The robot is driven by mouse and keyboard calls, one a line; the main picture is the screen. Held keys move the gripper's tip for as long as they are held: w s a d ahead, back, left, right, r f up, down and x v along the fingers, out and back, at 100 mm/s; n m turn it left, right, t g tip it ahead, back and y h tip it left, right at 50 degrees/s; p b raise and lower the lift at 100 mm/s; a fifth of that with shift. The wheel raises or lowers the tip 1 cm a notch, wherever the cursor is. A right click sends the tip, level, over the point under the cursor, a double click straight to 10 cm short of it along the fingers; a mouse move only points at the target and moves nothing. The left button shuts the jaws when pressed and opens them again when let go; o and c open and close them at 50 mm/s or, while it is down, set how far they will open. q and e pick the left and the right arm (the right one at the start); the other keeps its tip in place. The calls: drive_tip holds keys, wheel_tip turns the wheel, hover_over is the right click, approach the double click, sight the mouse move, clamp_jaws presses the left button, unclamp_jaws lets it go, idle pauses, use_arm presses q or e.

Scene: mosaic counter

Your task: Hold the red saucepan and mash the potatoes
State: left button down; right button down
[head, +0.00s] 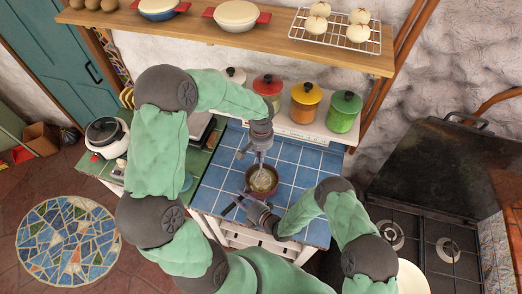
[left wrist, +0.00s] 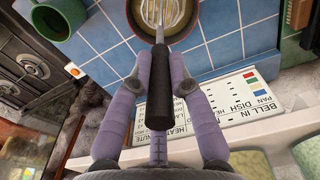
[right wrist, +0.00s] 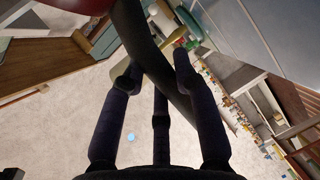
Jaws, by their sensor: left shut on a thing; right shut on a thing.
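The red saucepan (head: 251,189) stands on the blue tiled counter with pale yellow potato (head: 264,182) inside. My left gripper (head: 259,153) is above the pan, shut on the black handle of the masher (left wrist: 158,112). The masher points down into the pan, and its wire head is over or in the potato in the left wrist view. My right gripper (head: 246,206) is low at the pan's near side, shut on its dark handle (right wrist: 150,48). The pan's red side (right wrist: 75,5) shows at the top of the right wrist view. Whether the masher head touches the bottom is hidden.
Red (head: 268,86), orange (head: 305,101) and green (head: 344,110) canisters stand behind the counter (head: 305,180). A black stove (head: 430,230) is at the right. A shelf (head: 190,32) with pots runs above. Blue tiles right of the pan are clear.

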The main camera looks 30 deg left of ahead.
sight(261, 164)
use_arm(q)
drive_tip(key=shift+f, duration=3.85)
drive_tip(key=shift+r, duration=2.35)
drive_tip(key=shift+w, duration=0.1)
drive_tip(key=shift+w+d, duration=0.15)
drive_tip(key=shift+w, duration=0.9)
drive_tip(key=shift+f, duration=0.1)
